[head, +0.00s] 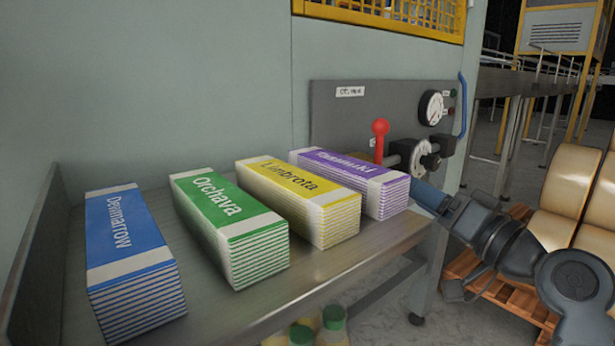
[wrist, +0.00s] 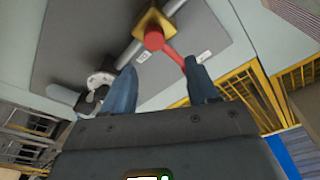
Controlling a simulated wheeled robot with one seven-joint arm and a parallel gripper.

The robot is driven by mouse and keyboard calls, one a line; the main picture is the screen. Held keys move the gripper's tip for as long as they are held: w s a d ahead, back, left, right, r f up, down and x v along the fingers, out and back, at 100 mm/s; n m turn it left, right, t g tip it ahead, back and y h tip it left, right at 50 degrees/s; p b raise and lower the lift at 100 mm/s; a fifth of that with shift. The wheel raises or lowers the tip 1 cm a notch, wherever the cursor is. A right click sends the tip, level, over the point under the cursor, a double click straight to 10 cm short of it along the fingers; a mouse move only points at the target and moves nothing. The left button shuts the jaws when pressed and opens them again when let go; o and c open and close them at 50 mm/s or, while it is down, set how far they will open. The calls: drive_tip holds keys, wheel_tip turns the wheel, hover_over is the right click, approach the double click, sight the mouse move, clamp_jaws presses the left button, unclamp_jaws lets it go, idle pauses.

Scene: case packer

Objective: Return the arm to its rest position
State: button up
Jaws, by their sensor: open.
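My arm reaches in from the right of the head view, with my gripper (head: 428,194) beside the right end of the purple stack and below the grey control panel (head: 335,125). In the wrist view my gripper (wrist: 163,82) is open, with its two blue fingers apart and nothing held between them. The lever's red ball (wrist: 153,40) and part of its red rod show beyond and between the fingers, and I cannot tell how near. In the head view the red-topped lever (head: 380,128) stands upright on the panel.
A metal shelf (head: 265,318) bears blue (head: 130,235), green (head: 228,205), yellow (head: 300,190) and purple (head: 360,178) carton stacks. Tan boxes (head: 570,180) on a wooden pallet stand behind my arm.

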drive_tip(key=s+d+f+m+h, duration=0.1)
drive_tip(key=s+f+m+h, duration=0.15)
drive_tip(key=s+f, duration=0.6)
drive_tip(key=s+f+m+h, duration=0.1)
drive_tip(key=s+f+h, duration=0.4)
drive_tip(key=f, duration=0.6)
drive_tip(key=s+f+n+g+h, duration=0.1)
drive_tip(key=s+f, duration=0.2)
drive_tip(key=s, duration=0.8)
drive_tip(key=s+f+n+g+h, duration=0.1)
drive_tip(key=s+f, duration=0.2)
drive_tip(key=s, duration=0.9)
drive_tip(key=s+r+n, duration=0.3)
drive_tip(key=s+r, duration=0.3)
drive_tip(key=s, duration=0.5)
wheel_tip(320, 180, up, 23)
drive_tip(key=p, duration=2.4)
drive_tip(key=shift+d+r+p, duration=0.15)
drive_tip(key=shift+p, duration=0.2)
drive_tip(key=shift+s, duration=0.1)
